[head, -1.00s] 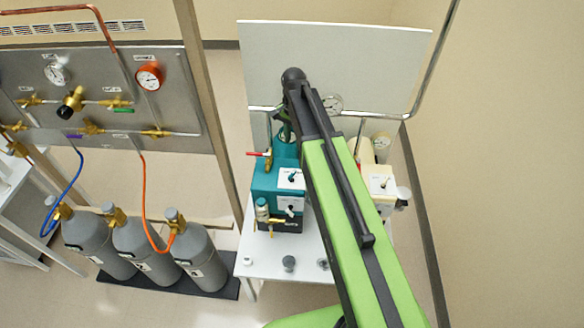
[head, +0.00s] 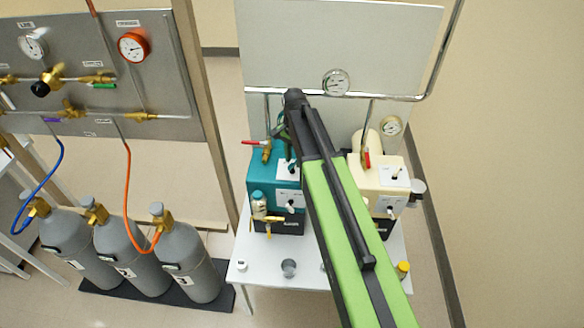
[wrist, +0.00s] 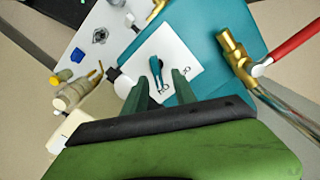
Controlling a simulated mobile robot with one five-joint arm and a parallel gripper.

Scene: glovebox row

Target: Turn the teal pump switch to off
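The teal pump (head: 262,172) stands on a white table, left of my arm in the head view. It also fills the upper middle of the wrist view (wrist: 203,28). A white plate (wrist: 180,48) on it carries the switch (wrist: 156,68), a small teal and dark lever, beside small marks I cannot read. In the head view this switch (head: 292,169) shows at the edge of my arm. My gripper (wrist: 161,77) is open and empty, its two dark green fingers either side of the lever's near end in the picture. I cannot tell whether they touch it.
A brass valve with a red handle (wrist: 290,48) is right of the plate. A cream pump (head: 380,178) stands right of my arm. Small cups (head: 289,267) sit on the white table (head: 250,275). Gas cylinders (head: 185,255) and a gauge panel (head: 160,95) are at left.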

